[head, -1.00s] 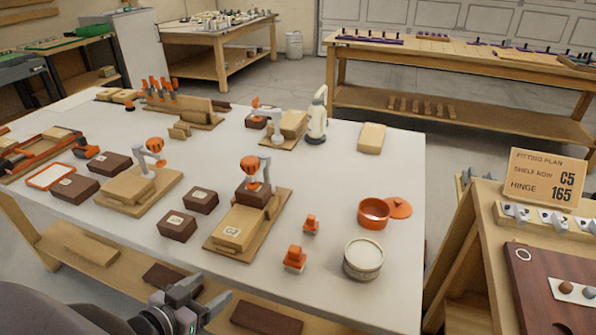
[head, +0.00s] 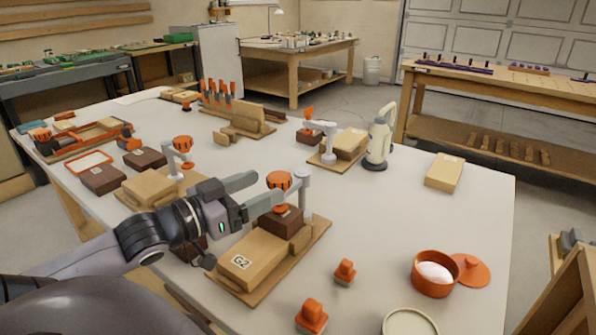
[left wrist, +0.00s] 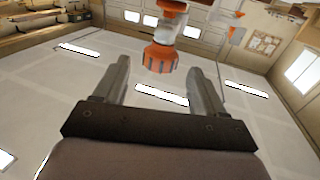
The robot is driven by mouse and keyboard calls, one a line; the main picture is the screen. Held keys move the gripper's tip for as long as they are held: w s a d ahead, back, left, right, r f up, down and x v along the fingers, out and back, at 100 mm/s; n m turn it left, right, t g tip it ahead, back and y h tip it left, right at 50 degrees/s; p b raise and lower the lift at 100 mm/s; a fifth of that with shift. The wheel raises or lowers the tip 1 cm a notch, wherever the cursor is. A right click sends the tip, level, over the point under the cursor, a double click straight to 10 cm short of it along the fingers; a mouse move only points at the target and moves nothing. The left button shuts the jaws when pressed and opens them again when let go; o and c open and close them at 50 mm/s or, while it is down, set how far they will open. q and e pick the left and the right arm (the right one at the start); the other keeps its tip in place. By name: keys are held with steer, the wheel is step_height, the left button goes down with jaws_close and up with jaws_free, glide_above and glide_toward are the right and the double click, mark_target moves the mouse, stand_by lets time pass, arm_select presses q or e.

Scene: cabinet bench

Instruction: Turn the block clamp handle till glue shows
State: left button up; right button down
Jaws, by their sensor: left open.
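The block clamp stands on a wooden board (head: 262,288), with a light grey post (head: 305,195) and an orange ribbed handle (head: 279,180). Its orange pad is on a dark brown block (head: 281,222), behind a light block marked G2 (head: 252,258). No glue shows at the visible block edges. My left gripper (head: 270,187) is open and empty, its fingertips close to the handle's left side. In the left wrist view the handle (left wrist: 161,57) appears between the tips of the open fingers (left wrist: 159,70); contact cannot be told. My right gripper is out of view.
Another clamp (head: 180,160) stands to the left, and a third (head: 322,140) behind. A white bottle-like object (head: 379,140) stands at the back. An orange pot (head: 433,273) and small orange-topped pieces (head: 345,271) are to the right.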

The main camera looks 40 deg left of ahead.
mark_target(286, 177)
arm_select(q)
steer(key=shift+w, duration=0.35)
steer(key=shift+w+d, duration=0.15)
steer(key=shift+w, duration=0.25)
steer(key=shift+w+d+b, duration=0.2)
steer(key=shift+w+b, duration=0.3)
steer(key=shift+w, duration=1)
steer(key=shift+w+d, duration=0.15)
steer(key=shift+w, duration=0.9)
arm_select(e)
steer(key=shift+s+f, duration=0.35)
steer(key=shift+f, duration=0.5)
arm_select(q)
steer(key=c, duration=1)
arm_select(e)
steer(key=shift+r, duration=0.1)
